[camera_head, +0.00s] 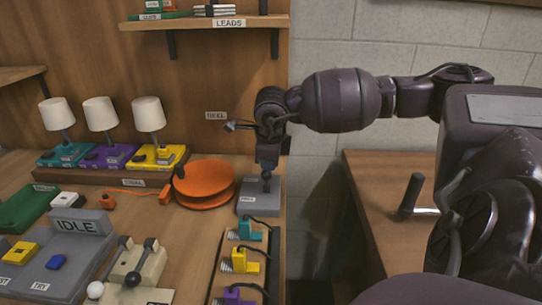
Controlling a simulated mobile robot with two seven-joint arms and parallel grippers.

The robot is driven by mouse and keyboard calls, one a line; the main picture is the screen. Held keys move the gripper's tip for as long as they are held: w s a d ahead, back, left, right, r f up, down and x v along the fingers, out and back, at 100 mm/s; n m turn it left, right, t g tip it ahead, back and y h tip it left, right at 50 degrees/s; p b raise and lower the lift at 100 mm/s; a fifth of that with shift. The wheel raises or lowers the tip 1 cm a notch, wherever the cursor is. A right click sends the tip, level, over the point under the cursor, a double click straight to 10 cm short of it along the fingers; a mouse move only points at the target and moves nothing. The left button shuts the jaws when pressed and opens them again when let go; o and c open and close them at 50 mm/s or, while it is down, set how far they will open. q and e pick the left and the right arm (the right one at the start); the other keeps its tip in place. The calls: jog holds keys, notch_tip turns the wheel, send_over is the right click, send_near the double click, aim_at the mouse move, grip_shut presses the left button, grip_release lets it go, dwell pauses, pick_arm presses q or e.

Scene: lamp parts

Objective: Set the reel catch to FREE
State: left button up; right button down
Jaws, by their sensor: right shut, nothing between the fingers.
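The orange reel (204,190) sits near the back right of the bench, with orange cord running left from it. A small grey box (259,203) stands just right of the reel and looks like the reel catch. Its label is too small to read, so I cannot tell its setting. My right gripper (266,177) points down over the back of this box. It is shut with nothing in it, its tips at or just above the box; contact is unclear. It hides part of the box top. My left gripper is not in view.
Three lamps (101,120) on coloured bases stand at the back left. A grey IDLE panel (80,222) and a two-lever box (134,268) are in front. A tray of coloured plugs (240,262) lies before the catch. A shelf (205,23) hangs above; a crank (411,194) is right.

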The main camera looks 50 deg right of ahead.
jog(key=shift+s+a+f, duration=0.3)
jog(key=shift+s+a, duration=0.3)
jog(key=shift+a, duration=0.15)
jog(key=shift+s, duration=0.1)
jog(key=shift+a, duration=0.15)
jog(key=r, duration=0.1)
jog(key=d+r, duration=0.1)
jog(key=d+r+p, duration=0.1)
jog(key=shift+w+r, duration=0.25)
jog(key=shift+w, duration=0.15)
jog(key=s+a+p+v, duration=0.1)
jog(key=v, duration=0.8)
jog(key=shift+s+a, duration=0.15)
jog(key=shift+a, duration=0.2)
jog(key=shift+f, duration=0.15)
